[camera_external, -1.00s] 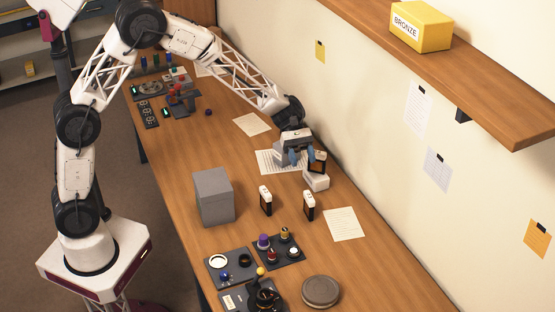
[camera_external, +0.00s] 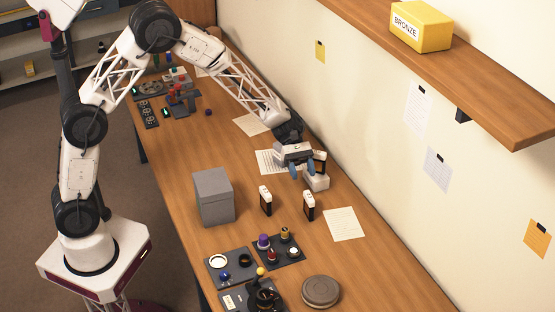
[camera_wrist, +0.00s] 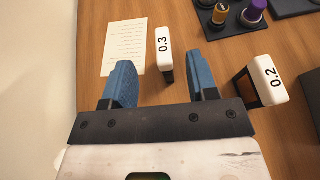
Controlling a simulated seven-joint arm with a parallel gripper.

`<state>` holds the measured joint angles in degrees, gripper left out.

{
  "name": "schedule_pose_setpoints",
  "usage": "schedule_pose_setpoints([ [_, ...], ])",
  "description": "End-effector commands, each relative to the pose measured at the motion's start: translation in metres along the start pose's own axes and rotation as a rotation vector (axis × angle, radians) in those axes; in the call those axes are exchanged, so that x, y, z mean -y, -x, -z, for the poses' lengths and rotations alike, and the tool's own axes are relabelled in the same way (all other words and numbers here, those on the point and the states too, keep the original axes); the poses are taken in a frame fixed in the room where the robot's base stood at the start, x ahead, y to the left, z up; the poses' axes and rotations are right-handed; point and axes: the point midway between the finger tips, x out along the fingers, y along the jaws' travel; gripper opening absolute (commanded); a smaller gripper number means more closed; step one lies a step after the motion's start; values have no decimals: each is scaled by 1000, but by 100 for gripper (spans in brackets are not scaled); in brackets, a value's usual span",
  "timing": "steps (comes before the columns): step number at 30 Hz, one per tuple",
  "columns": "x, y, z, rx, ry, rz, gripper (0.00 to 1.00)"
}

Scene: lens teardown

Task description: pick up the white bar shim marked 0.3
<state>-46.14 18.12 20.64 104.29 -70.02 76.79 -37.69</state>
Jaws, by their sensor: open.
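The white bar shim marked 0.3 (camera_wrist: 163,42) stands upright on a dark support, ahead of my gripper and between its fingers' lines in the wrist view. In the external view it appears to be the right-hand white-topped piece (camera_external: 309,197). My gripper (camera_wrist: 161,64) is open, its two blue fingers apart with nothing between them. In the external view my gripper (camera_external: 302,173) hangs above the bench, behind the shim and apart from it. A similar white bar marked 0.2 (camera_wrist: 271,80) stands to the right in the wrist view.
Another white-topped dark piece (camera_external: 320,156) and a white block (camera_external: 317,181) are close beside my gripper. A grey box (camera_external: 213,197) stands left of the shims. A paper sheet (camera_wrist: 126,46) lies beside the 0.3 shim. A dark tray with knobs (camera_external: 278,258) lies in front.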

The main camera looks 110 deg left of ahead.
Motion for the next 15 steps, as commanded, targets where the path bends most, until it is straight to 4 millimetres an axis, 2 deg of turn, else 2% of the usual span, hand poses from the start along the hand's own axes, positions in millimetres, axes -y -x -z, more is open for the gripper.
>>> schedule_pose_setpoints([
  [5, 0, -9, 23, 1, 2, 1, 53],
  [9, 0, -19, 22, 0, -1, 1, 53],
  [15, 0, -22, 22, 0, -1, 0, 53],
])
